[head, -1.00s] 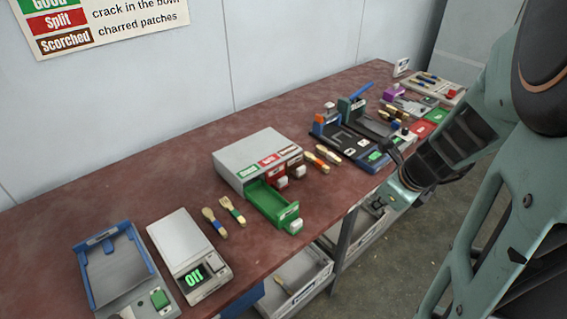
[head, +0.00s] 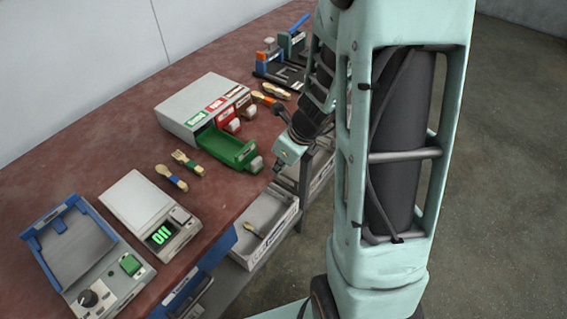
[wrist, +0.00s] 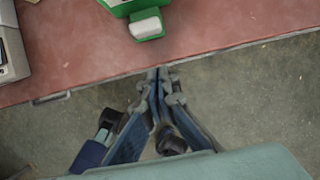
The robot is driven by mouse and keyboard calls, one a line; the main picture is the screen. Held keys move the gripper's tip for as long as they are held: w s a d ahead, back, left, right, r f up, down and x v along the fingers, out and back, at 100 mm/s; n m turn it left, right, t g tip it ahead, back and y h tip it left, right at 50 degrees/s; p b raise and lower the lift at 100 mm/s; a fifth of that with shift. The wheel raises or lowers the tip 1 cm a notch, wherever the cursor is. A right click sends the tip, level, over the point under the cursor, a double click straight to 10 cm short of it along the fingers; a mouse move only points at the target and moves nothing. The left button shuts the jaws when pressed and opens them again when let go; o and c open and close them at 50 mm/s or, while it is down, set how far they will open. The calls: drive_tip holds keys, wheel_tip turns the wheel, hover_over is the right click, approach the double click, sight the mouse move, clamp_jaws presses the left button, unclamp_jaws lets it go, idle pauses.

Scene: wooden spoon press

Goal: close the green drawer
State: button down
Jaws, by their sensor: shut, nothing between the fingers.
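The green drawer (head: 226,148) is pulled out of the grey cabinet (head: 196,100) and looks empty inside. Its pale handle (head: 256,165) sticks out at the front, near the table's front edge. In the wrist view the green drawer (wrist: 118,6) shows only in part at the top, with its handle (wrist: 147,27) below it. My gripper (head: 278,168) is just in front of the handle, apart from it. In the wrist view my gripper (wrist: 160,74) has its fingertips together and empty, over the table edge, below the handle in the picture.
The red and brown drawers stand beside the green one, with handles (head: 234,126) near the front. Spoons (head: 188,163), a scale (head: 150,215) and a blue-edged tray device (head: 70,250) lie to the left. A bin (head: 265,228) sits below the table edge.

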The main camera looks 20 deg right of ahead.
sight(259, 164)
drive_tip(key=shift+w+a+p, duration=0.35)
drive_tip(key=shift+w+a, duration=0.3)
drive_tip(key=shift+w, duration=0.2)
drive_tip(key=shift+w+a+p, duration=0.35)
drive_tip(key=shift+w+a, duration=0.25)
drive_tip(key=shift+w, duration=0.25)
drive_tip(key=shift+w+a+r+p, duration=0.1)
drive_tip(key=shift+w+a+p, duration=0.2)
drive_tip(key=shift+w+p, duration=0.1)
drive_tip(key=w+a+p, duration=0.2)
drive_tip(key=w+a, duration=0.1)
drive_tip(key=w, duration=0.1)
drive_tip(key=w+a+p, duration=0.3)
drive_tip(key=w, duration=0.1)
drive_tip(key=w+a+p, duration=0.3)
drive_tip(key=w, duration=0.1)
drive_tip(key=shift+w, duration=0.1)
drive_tip(key=shift+w+a, duration=0.15)
drive_tip(key=shift+w, duration=0.15)
